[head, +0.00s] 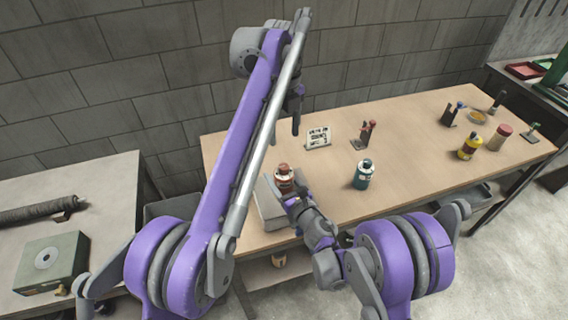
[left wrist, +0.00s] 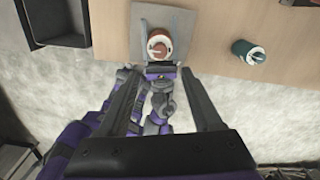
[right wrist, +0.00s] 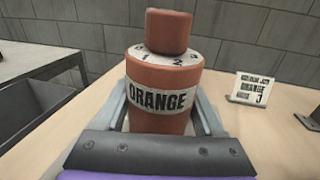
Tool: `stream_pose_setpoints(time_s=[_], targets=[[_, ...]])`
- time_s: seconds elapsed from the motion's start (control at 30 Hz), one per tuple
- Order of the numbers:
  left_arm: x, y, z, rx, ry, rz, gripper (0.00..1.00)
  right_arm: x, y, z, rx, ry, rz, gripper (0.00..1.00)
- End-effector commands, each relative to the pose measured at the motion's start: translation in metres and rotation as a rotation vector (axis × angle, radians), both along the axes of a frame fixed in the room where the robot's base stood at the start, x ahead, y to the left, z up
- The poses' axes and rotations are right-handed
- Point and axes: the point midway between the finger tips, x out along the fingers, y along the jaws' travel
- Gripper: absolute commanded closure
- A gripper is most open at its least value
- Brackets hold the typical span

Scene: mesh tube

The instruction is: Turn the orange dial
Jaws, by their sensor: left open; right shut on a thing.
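The orange dial is a rust-orange cylinder with a white "ORANGE" label and a smaller knob on top. It stands upright on a grey plate (head: 266,203) at the table's front left, and shows in the head view (head: 284,174), left wrist view (left wrist: 159,40) and right wrist view (right wrist: 165,88). A white numbered ring lies under its knob (right wrist: 168,31), with a 2 near the front. My right gripper (right wrist: 165,112) is shut around the lower body. My left gripper (head: 296,112) is open and empty, high above the table. A small sign (right wrist: 251,88) carries "ORANGE" and apparently a 3.
A teal bottle (head: 363,175) stands right of the dial. A small red-topped stand (head: 364,135) is behind it. Yellow (head: 469,147) and red (head: 500,137) containers stand at the far right. A black bin (left wrist: 58,25) is left of the table. The table middle is mostly clear.

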Motion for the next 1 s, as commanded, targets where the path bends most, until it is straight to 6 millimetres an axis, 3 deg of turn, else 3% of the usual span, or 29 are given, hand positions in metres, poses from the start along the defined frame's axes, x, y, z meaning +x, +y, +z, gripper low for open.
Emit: stream_pose_setpoints(time_s=[0.27,0.5,0.7,1.0], targets=[[0.000,0.000,-0.029,0.001,0.000,-0.011,0.33,0.000,0.000,0.000,0.000,0.000,0.000,0.94],[0.000,0.000,-0.076,0.001,0.001,-0.009,0.33,0.000,0.000,0.000,0.000,0.000,0.000,0.94],[0.000,0.000,-0.106,0.001,0.000,-0.009,0.33,0.000,0.000,0.000,0.000,0.000,0.000,0.94],[0.000,0.000,-0.119,0.001,0.000,-0.008,0.33,0.000,0.000,0.000,0.000,0.000,0.000,0.94]])
